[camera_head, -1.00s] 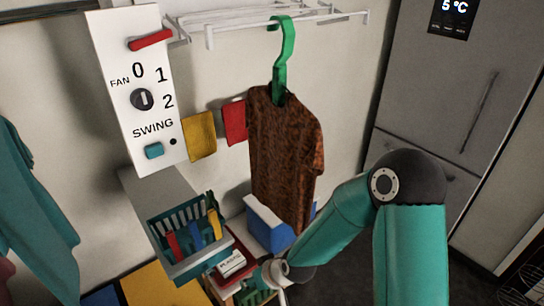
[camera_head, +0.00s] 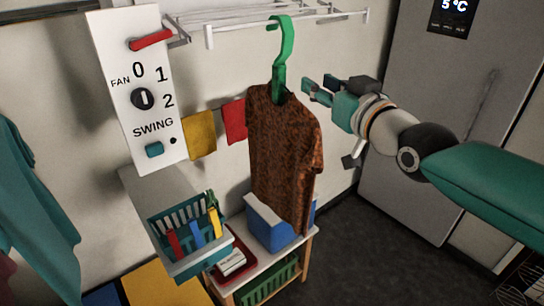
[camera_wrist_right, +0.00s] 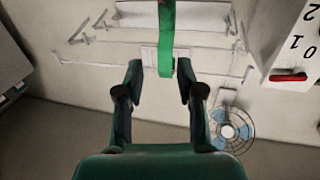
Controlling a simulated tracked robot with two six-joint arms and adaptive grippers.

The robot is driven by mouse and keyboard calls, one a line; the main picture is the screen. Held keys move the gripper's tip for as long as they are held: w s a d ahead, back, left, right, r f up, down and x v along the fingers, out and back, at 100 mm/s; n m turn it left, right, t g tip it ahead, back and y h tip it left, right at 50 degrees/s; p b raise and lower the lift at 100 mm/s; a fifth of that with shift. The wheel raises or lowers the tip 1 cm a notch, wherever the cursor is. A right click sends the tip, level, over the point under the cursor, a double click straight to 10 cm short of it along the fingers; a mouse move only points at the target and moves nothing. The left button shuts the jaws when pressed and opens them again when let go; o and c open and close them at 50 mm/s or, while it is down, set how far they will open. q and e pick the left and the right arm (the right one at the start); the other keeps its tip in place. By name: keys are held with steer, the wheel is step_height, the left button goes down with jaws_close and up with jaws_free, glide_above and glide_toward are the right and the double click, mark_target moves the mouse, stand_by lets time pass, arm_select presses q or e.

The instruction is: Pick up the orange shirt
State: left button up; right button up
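An orange-brown shirt (camera_head: 283,150) hangs on a green hanger (camera_head: 281,60) from the white wall rack. My right gripper (camera_head: 318,84) is just right of the hanger, level with the shirt's shoulders, with its fingers pointing left toward it. It is open and empty. In the right wrist view, the green hanger (camera_wrist_right: 166,40) shows ahead, between and beyond the spread fingertips of my right gripper (camera_wrist_right: 159,68). The shirt itself is not clear in that view. My left gripper is not in view.
The white rack (camera_head: 290,22) is above the hanger. A white panel with knobs (camera_head: 135,90) is at the left. A teal basket (camera_head: 190,240) and a blue-white box (camera_head: 268,225) are below. A fridge (camera_head: 440,100) stands right. A fan (camera_wrist_right: 230,130) shows in the wrist view.

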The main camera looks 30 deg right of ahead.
glide_toward(280, 66)
steer(key=shift+y, duration=0.3)
steer(key=w, duration=0.5)
steer(key=shift+d, duration=0.4)
steer(key=shift+w+d+p, duration=0.2)
steer(key=shift+w+p, duration=0.25)
steer(key=shift+w, duration=0.9)
steer(key=shift+w+d+p, duration=0.25)
steer(key=shift+w+p, duration=0.2)
steer(key=shift+w, duration=0.9)
steer(key=shift+s, duration=0.1)
jaws_close()
